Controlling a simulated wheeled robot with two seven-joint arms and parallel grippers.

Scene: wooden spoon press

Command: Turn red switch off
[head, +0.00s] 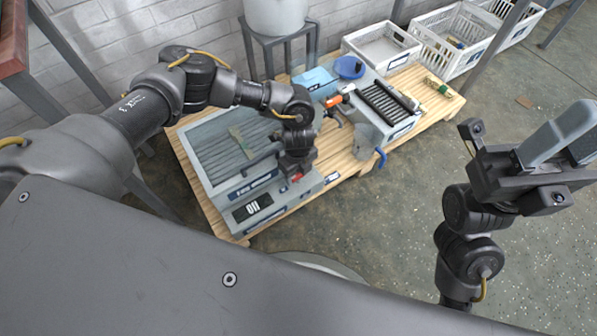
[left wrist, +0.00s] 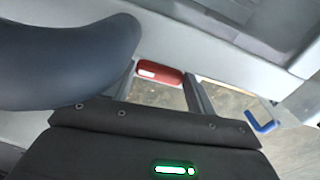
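The red switch (left wrist: 160,73) is a small rounded red block with a white mark at its left end, set on the grey machine face. In the left wrist view it lies between the two fingers of my left gripper (left wrist: 162,88), which are apart on either side of it. In the head view the red switch (head: 297,177) shows just under my left gripper (head: 296,169), at the front right of the grey press (head: 215,140). Whether the fingers touch the switch I cannot tell. My right gripper (head: 568,138) is raised at the right, empty, its fingers apart.
The press stands on a wooden pallet (head: 350,172). A roller unit (head: 385,103), blue disc (head: 349,67) and blue-handled part (head: 380,157) stand to its right. White crates (head: 455,40) are at the back. A dark rounded part (left wrist: 70,62) fills the wrist view's left.

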